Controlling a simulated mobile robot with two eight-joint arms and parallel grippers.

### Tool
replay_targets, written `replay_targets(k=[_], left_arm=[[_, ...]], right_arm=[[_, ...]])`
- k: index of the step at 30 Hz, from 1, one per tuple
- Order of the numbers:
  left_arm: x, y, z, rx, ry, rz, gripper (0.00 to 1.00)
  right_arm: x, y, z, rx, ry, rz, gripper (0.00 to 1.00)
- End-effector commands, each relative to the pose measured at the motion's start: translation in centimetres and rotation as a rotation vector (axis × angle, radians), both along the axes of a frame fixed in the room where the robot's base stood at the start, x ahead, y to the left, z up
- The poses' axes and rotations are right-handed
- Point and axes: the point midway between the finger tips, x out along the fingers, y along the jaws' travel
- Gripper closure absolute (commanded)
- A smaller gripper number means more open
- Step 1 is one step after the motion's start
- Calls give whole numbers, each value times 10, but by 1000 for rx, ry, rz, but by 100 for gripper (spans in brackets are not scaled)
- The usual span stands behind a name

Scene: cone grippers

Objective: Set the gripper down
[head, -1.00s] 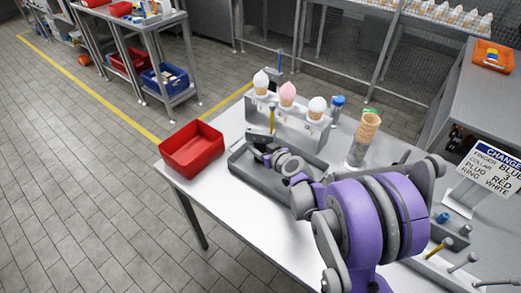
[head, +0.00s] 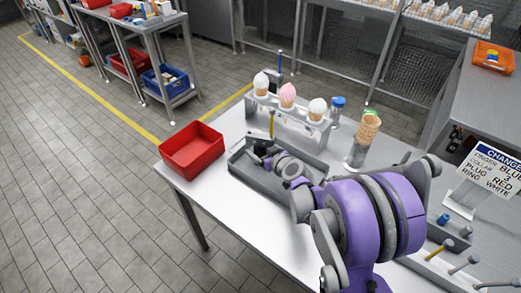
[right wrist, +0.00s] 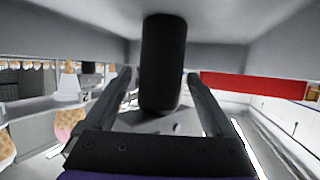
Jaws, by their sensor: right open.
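My right gripper (head: 262,150) is low over the grey tray (head: 247,179) on the steel table. In the right wrist view its two fingers (right wrist: 160,92) are spread, with a dark cylinder (right wrist: 162,62) between them. The cylinder seems to be the tool's grip; gaps show on both sides. The wrist picture appears upside down, with the grey surface at its top. A thin yellow rod (head: 271,124) shows just behind the gripper; I cannot tell whether it belongs to the tool. The rest of the tool is hidden. My left gripper is not in view.
A red bin (head: 192,150) stands left of the tray. A rack (head: 297,128) with three ice-cream cones stands behind it. A stack of cones (head: 368,127) and a blue-capped bottle (head: 337,104) stand nearby. A sign (head: 489,166) and several pegs are at right.

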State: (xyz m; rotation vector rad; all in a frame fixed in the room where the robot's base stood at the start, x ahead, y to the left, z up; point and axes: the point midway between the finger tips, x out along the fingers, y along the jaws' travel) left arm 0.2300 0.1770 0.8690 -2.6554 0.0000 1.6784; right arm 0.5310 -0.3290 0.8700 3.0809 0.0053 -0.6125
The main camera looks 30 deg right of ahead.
Motion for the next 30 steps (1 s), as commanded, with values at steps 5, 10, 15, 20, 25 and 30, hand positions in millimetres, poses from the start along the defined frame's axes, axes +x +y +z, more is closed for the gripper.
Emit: replay_targets(k=[5, 10, 15, 20, 25, 30], left_arm=[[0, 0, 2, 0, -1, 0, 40], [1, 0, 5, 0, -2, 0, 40], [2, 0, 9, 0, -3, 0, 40], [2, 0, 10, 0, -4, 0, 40], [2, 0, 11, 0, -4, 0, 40], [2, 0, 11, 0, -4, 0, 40]], right_arm=[[-29, 0, 12, 0, 0, -2, 11], [-65, -1, 27, 0, 0, -3, 11], [-93, -1, 39, 0, 0, -3, 11], [-107, 0, 44, 1, 1, 0, 11], [-120, 39, 43, 35, 82, 62, 11], [-171, 120, 30, 90, 333, 156, 11]])
